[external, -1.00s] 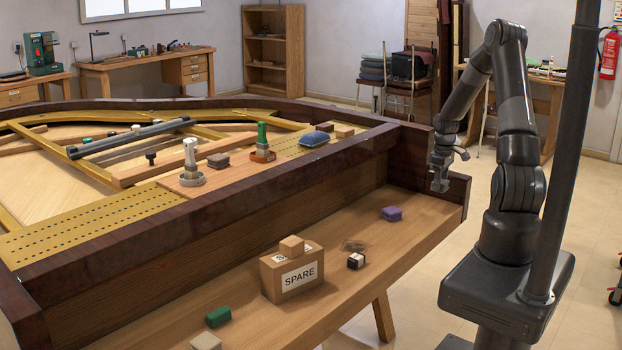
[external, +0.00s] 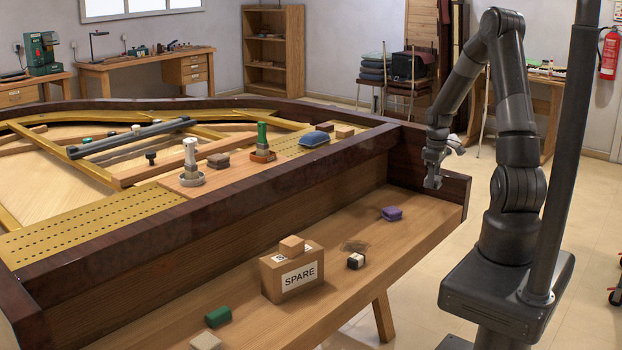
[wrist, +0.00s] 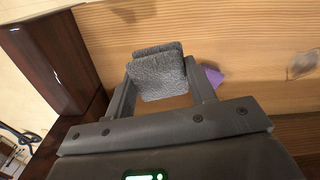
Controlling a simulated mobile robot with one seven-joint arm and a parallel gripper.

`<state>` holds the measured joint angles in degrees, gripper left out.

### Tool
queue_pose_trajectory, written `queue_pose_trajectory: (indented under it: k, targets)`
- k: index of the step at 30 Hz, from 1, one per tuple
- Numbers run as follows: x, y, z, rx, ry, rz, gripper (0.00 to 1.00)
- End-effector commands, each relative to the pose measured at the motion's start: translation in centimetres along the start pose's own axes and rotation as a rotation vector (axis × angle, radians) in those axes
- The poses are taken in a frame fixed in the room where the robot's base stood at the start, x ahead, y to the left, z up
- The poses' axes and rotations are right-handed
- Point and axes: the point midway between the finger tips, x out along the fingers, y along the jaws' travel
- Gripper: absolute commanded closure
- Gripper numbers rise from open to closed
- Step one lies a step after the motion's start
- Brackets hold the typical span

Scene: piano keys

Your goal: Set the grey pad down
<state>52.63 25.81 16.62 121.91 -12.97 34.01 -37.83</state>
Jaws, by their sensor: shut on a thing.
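My gripper (external: 433,180) is in the external view above the right end of the wooden ledge (external: 425,215), close to the dark end block. In the wrist view my gripper (wrist: 158,85) is shut on the grey pad (wrist: 158,72), a fuzzy grey block held between the two fingers. The pad appears to be above the ledge; how high I cannot tell. In the external view the pad is too small to make out clearly at the fingertips.
A purple block (external: 391,213) lies on the ledge left of my gripper; it also shows behind the right finger in the wrist view (wrist: 213,75). A black-and-white block (external: 356,261), a SPARE box (external: 292,275) and a green block (external: 218,316) stand further left.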

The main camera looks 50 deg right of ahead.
Motion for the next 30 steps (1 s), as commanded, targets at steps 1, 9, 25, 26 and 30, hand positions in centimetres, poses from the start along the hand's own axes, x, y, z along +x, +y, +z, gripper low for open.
queue_pose_trajectory:
  k: [1,9,25,26,30]
  targets:
    - [0.0,-1.6,-1.1,-0.025,-0.001,0.001,0.72]
    - [-0.1,-9.2,-4.8,-0.116,-0.001,0.001,0.72]
    - [0.3,-17.5,-7.2,-0.202,0.0,0.0,0.72]
    - [0.5,-17.9,-7.5,-0.203,0.0,0.0,0.72]
    - [2.2,-19.9,-9.3,-0.206,-0.002,-0.002,0.72]
